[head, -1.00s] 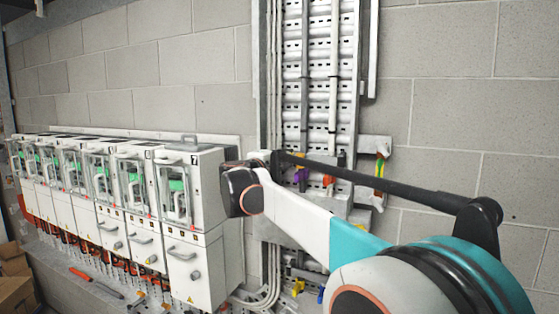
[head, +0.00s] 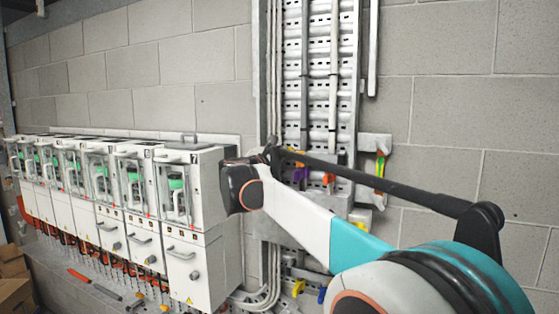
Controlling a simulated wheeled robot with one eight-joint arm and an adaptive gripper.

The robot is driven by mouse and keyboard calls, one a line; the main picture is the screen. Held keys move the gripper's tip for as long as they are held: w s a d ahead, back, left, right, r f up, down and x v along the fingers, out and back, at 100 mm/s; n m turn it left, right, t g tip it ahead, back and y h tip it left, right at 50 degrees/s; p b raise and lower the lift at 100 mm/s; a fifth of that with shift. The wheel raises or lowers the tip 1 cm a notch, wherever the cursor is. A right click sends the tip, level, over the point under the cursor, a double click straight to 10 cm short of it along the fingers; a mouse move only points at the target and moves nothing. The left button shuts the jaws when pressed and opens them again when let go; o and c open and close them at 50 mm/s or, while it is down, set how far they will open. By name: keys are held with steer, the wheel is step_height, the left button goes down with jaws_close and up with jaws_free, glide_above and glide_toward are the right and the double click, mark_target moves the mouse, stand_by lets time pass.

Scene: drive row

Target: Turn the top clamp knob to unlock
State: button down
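A row of white drive cabinets stands at left; the nearest, marked 7 (head: 208,250), has a clear-windowed upper part with a green piece (head: 176,183) inside. A grey round knob (head: 194,275) sits on its lower door. A grey handle-like part (head: 190,141) shows on its top. I cannot tell which part is the top clamp knob; my arm may hide it. My arm reaches from the lower right to beside the nearest cabinet's upper right edge. My gripper is not visible; the dark wrist joint with an orange ring is the last part I can make out clearly.
A perforated metal cable ladder (head: 318,75) runs up the block wall behind my arm. Purple, red and yellow-green clips (head: 380,165) sit near it. Tools such as an orange-handled one (head: 78,275) lie on the ledge below the cabinets. Cardboard boxes (head: 14,295) stand at lower left.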

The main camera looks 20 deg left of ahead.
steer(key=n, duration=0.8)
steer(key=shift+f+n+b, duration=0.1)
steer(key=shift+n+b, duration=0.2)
steer(key=shift+b, duration=0.05)
stand_by(0.4)
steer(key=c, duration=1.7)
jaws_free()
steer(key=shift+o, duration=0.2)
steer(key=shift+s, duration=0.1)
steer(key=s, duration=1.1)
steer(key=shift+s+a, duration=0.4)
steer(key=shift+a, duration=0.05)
